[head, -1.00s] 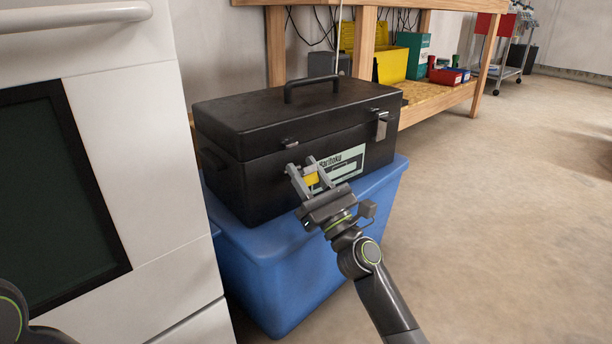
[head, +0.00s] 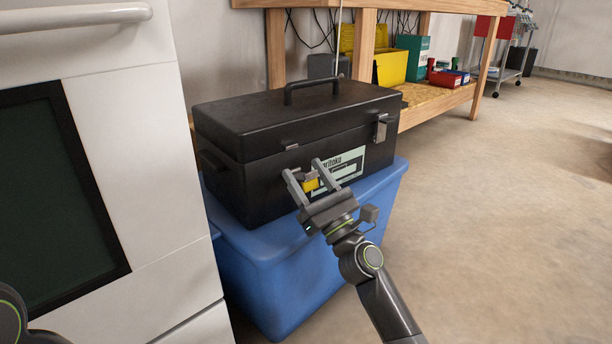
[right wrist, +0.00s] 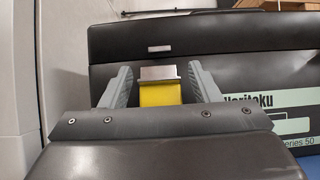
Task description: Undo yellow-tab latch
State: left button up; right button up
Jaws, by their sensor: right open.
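A black toolbox (head: 270,185) has a latch with a yellow tab (head: 311,185) on its front. In the right wrist view the latch shows as a grey metal plate (right wrist: 159,73) above the yellow tab (right wrist: 160,94). A small metal catch (head: 290,146) sits on the lid above, with a visible gap between it and the latch plate. My right gripper (head: 303,167) is open, with one finger on each side of the latch and gaps to both sides in the right wrist view. The latch's lower end is hidden behind the gripper body. My left gripper is out of view.
A second metal latch (head: 381,127) is on the toolbox's right part. The toolbox stands on a blue bin (head: 265,270). A white cabinet (head: 150,170) is close on the left. A wooden workbench (head: 365,45) stands behind. The floor at right is clear.

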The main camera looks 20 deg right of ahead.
aim_at(312, 187)
jog(key=b+v, duration=0.2)
jog(key=v, duration=0.3)
jog(key=shift+s+f+b, duration=0.2)
jog(key=shift+f+b, duration=0.1)
jog(key=shift+f, duration=0.15)
jog(key=shift+s+d+f, duration=0.2)
jog(key=shift+s, duration=0.4)
